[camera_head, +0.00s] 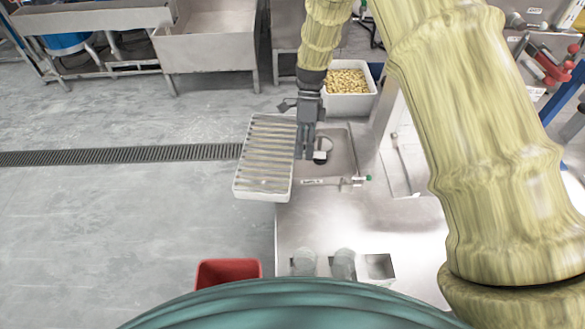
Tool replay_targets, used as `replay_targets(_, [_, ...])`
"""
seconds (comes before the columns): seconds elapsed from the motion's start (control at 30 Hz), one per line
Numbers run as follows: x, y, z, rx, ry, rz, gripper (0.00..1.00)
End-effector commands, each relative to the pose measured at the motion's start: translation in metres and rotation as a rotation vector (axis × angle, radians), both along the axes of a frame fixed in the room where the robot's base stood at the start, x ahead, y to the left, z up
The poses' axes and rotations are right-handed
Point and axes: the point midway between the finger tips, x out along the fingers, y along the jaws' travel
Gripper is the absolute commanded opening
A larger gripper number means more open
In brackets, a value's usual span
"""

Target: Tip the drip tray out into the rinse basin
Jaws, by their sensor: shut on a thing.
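The drip tray (265,157) is a white, shallow, rectangular tray with a slatted grey top. It is at the left of the steel counter, its slatted face up and roughly level. My gripper (303,150) points down and is shut on the tray's right edge. The fingertips are partly hidden by the gripper body. A recessed steel basin (345,160) with a dark round spot in it lies just right of my gripper, partly hidden by it. A larger steel trough (210,48) stands at the back left. I cannot tell which of the two is the rinse basin.
A white tub of beans (347,104) stands behind the recess. A small bar with a green end (368,178) lies at the recess's front edge. Grey cylinders (343,263) and a square steel container (378,266) stand at the front. A red bin (229,270) is at lower left. The left floor is clear.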

Motion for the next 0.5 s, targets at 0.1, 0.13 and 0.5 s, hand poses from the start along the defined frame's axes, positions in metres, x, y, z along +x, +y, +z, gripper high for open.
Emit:
replay_targets(0.1, [-0.017, 0.013, -0.006, 0.004, 0.003, -0.312, 0.00])
replay_targets(0.13, [-0.021, 0.016, -0.008, 0.002, 0.004, -0.392, 0.00])
replay_targets(0.5, [-0.047, 0.034, -0.025, -0.001, 0.000, -1.030, 0.00])
